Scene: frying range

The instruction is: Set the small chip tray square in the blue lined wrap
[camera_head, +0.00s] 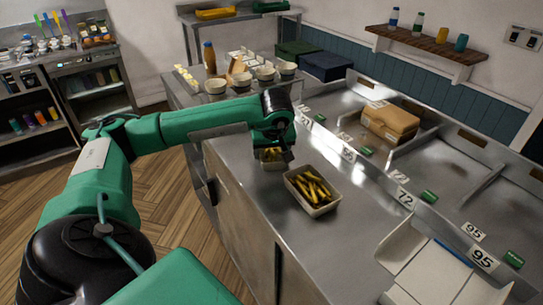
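A small tray of chips (268,164) shows just below my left gripper (278,154) on the near steel counter, partly covered by the gripper. The fingertips are too small and hidden to tell whether they hold this tray. A larger-looking pale tray (318,210) full of chips sits to its right and nearer, on the same counter, apart from the gripper. White wrap sheets (432,275) lie at the lower right, with a blue line along one edge; they are cut by the picture's bottom. My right gripper is out of view.
A tan box (390,122) sits in the steel range behind. Number cards, including a 72 card (405,198), and small green blocks line the range's ledge. White bowls (265,72) and a brown bottle (209,57) stand on the far counter. Counter right of the chip trays is clear.

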